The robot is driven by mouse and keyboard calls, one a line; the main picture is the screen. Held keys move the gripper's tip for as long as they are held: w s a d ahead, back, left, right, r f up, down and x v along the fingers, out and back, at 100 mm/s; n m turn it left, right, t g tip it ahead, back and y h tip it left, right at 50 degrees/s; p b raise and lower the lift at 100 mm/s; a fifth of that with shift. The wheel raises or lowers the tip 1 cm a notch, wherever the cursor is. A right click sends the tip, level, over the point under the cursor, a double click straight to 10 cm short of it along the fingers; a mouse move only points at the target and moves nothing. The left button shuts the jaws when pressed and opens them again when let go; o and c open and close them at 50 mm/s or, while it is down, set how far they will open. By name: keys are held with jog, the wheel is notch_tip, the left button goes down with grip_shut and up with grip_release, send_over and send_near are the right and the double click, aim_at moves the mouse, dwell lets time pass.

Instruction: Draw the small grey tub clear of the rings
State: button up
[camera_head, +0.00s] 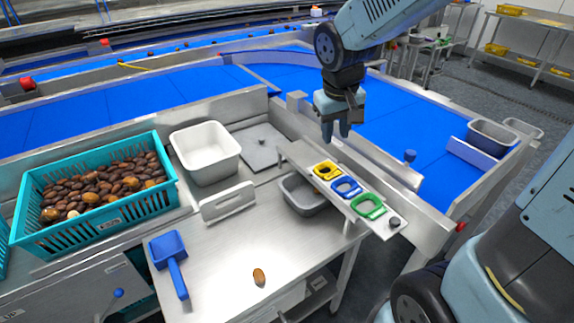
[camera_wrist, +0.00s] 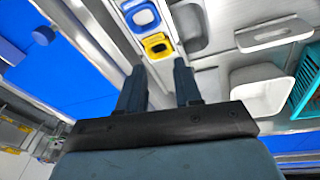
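The small grey tub (camera_head: 297,199) sits on the steel bench, partly under the narrow shelf that carries the rings; its right part is hidden by the shelf. In the wrist view the grey tub (camera_wrist: 190,28) lies beside the rings. The yellow ring (camera_head: 326,171), blue ring (camera_head: 346,187) and green ring (camera_head: 369,207) lie in a row on the shelf (camera_head: 300,155). The wrist view shows the yellow ring (camera_wrist: 157,45) and blue ring (camera_wrist: 140,16). My gripper (camera_head: 336,135) points down above the shelf's far end, fingers apart and empty (camera_wrist: 160,75), clear of the tub.
A white tub (camera_head: 205,142) and an upright steel plate with a slot (camera_head: 228,201) stand left of the grey tub. A teal crate of dates (camera_head: 100,226), blue scoop (camera_head: 170,262) and single date (camera_head: 259,276) are further left and front. The bench front is mostly clear.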

aim_at(291, 196)
jog(key=w+a+f+n+g, duration=0.1)
jog(key=a+f+n, duration=0.1)
jog(key=a+f, duration=0.9)
jog(key=shift+w+f+n+g+h, duration=0.3)
jog(key=shift+f+n, duration=0.1)
jog(key=shift+f, duration=0.1)
jog(key=f, duration=0.4)
jog(key=d+f, duration=0.1)
jog(key=f, duration=0.4)
jog(key=w+f, duration=0.1)
jog(key=f, duration=0.3)
jog(key=shift+d+f, duration=0.25)
jog(key=shift+c, duration=0.3)
grip_shut()
